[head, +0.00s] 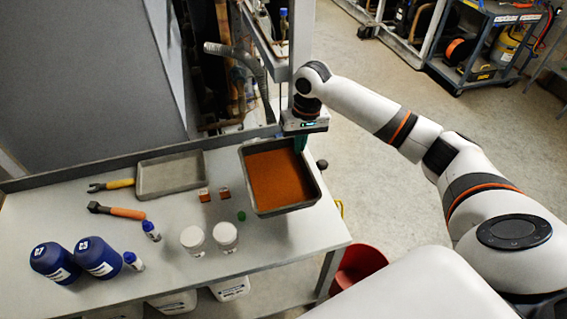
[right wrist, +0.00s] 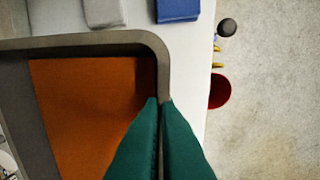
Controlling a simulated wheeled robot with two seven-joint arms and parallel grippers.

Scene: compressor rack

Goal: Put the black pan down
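The black pan (head: 311,188) is a square dark tray with a flat orange-brown layer inside. It is at the right end of the grey work table (head: 300,240). Whether its underside touches the table cannot be told. My right gripper (head: 300,143) points down at the pan's far right corner. In the right wrist view, the green fingers (right wrist: 160,105) are close together on either side of the pan's rim (right wrist: 160,62), pinching it. My left gripper is not in view.
A red bucket (head: 360,264) stands beyond the right edge. Pipes and a post rise behind.

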